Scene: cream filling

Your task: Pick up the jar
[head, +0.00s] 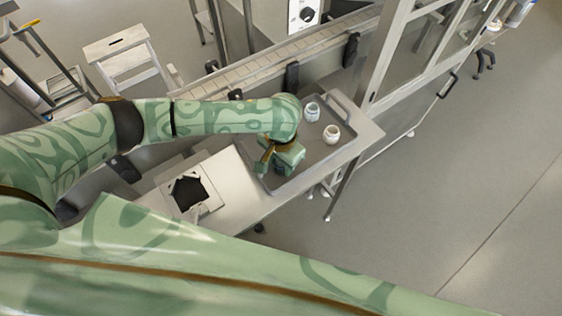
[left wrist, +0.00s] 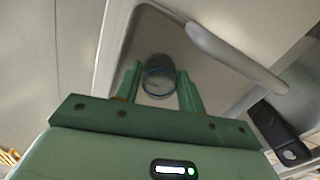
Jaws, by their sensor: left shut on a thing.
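A small round jar (left wrist: 158,72) shows between the fingers of my left gripper in the left wrist view. My left gripper (left wrist: 158,88) is shut on it, with one finger on each side. In the head view my left gripper (head: 279,158) is low over the grey tray (head: 310,158), and its own wrist and fingers hide the held jar. Two other small jars stand upright on the tray: a bluish-grey jar (head: 312,112) near the back and a whitish jar (head: 331,134) to its right. Both are apart from the gripper. My right gripper is not in view.
The tray lies on a metal table (head: 240,205) and has a raised handle (head: 345,103). A pale square piece with a dark opening (head: 205,170) is left of the tray. A conveyor (head: 270,65) and a glass-doored cabinet (head: 410,55) stand behind. Open floor lies to the right.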

